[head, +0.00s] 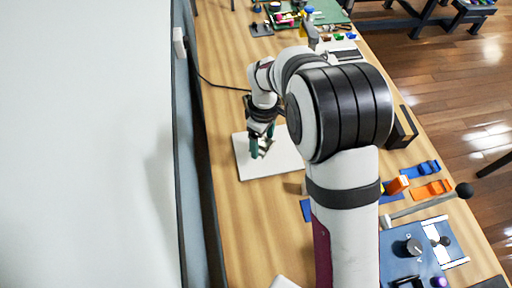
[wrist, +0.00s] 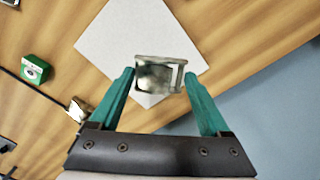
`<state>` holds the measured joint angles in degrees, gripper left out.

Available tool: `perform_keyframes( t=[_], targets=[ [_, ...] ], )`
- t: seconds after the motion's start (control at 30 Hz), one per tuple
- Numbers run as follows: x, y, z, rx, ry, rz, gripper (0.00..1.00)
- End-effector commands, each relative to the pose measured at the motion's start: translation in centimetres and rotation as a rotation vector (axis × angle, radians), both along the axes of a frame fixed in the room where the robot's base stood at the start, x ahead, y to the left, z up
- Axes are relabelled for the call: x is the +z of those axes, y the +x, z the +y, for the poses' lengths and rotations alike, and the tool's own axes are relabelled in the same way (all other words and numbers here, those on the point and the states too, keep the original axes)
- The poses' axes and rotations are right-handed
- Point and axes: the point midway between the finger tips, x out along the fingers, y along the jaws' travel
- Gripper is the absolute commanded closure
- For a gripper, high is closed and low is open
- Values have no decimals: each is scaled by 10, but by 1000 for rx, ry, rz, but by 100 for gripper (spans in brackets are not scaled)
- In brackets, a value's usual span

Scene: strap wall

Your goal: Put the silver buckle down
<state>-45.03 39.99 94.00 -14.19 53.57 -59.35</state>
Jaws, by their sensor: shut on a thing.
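The silver buckle (wrist: 160,75) is a metal frame-shaped piece between the two teal fingertips of my gripper (wrist: 158,78) in the wrist view. My gripper is shut on the buckle. Behind the buckle in the wrist view is a white square board (wrist: 112,40) on the wooden table. In the head view my gripper (head: 261,146) is over the white board (head: 282,160), and the buckle is small and partly hidden between the fingers. I cannot tell whether the buckle touches the board.
A pale wall stands along the table's left edge. A green box (wrist: 35,69) lies on the table in the wrist view. Orange (head: 432,189) and blue (head: 420,169) pieces and a blue panel (head: 400,262) with a knob are at the right. Bare wood (head: 232,110) surrounds the board.

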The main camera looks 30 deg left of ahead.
Motion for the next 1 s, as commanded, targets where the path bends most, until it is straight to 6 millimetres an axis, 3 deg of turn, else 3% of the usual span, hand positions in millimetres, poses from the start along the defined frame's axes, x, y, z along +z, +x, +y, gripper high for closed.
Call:
perform_keyframes(
  t=[0.13, 0.37, 0.73, 0.77, 0.83, 1.0],
  targets=[
    [-15, -7, 23, 0, -1, 1, 80],
    [-54, -8, 25, -4, -1, 1, 80],
    [-59, -7, 25, -5, 0, 0, 80],
    [-59, -7, 25, -5, 1, -1, 14],
    [-59, -7, 25, -5, 1, 0, 2],
    [-58, -7, 25, -5, 0, 0, 0]
  ],
)
